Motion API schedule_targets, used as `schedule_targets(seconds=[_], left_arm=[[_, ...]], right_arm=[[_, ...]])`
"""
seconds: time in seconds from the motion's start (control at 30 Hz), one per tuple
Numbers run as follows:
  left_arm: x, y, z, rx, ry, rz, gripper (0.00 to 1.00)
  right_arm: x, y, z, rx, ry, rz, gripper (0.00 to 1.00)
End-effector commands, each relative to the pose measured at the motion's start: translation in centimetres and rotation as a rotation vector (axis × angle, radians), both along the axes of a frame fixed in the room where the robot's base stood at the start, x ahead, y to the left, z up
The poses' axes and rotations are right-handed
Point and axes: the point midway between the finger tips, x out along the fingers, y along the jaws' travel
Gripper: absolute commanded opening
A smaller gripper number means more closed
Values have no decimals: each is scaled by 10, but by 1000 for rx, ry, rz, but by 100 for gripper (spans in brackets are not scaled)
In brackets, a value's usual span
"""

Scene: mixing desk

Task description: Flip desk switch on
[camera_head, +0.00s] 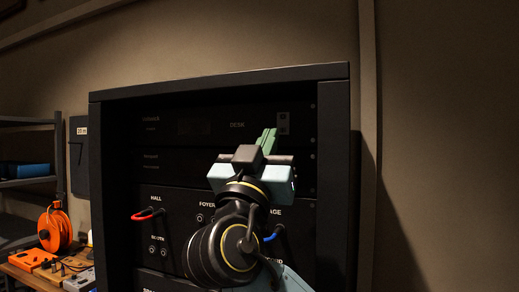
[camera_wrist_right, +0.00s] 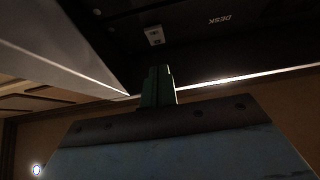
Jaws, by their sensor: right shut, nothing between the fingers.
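The desk switch (camera_head: 283,123) is a small pale rocker plate on the dark top panel of the rack, right of the word DESK. In the right wrist view the switch (camera_wrist_right: 154,36) shows beyond the fingertips, near the upside-down DESK label. My right gripper (camera_head: 268,138) is shut and empty, its green fingers just left of and below the switch in the head view. In the right wrist view the right gripper (camera_wrist_right: 158,72) points toward the switch, with a gap in the picture between them. I cannot tell the switch's position. My left gripper is not in view.
The black rack (camera_head: 220,84) has a raised frame around its panels. A red cable (camera_head: 143,216) and a blue cable (camera_head: 271,238) are on the lower panel. An orange reel (camera_head: 55,230) stands on a wooden bench at left. Bare wall lies at right.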

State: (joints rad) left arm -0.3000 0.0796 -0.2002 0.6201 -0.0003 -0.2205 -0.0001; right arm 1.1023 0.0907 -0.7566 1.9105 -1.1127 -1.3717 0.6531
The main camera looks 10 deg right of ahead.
Motion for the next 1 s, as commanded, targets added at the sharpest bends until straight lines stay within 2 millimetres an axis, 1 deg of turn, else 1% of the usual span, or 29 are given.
schedule_targets(seconds=[0.03,0.1,0.2,0.33,0.5,0.8,0.87,1.0], left_arm=[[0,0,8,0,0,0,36],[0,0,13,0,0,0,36],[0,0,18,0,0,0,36],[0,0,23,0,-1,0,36],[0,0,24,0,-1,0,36],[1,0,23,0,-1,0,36],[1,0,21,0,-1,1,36],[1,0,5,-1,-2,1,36]], right_arm=[[7,-5,11,-3,-2,-5,0],[16,-12,17,-2,0,-5,0],[29,-20,11,-3,2,-4,0],[40,-27,8,-1,2,-2,0],[45,-30,6,-1,0,1,0],[45,-30,5,0,0,1,0],[45,-32,5,-1,-3,-1,0],[44,-41,1,-11,-19,-14,0]])
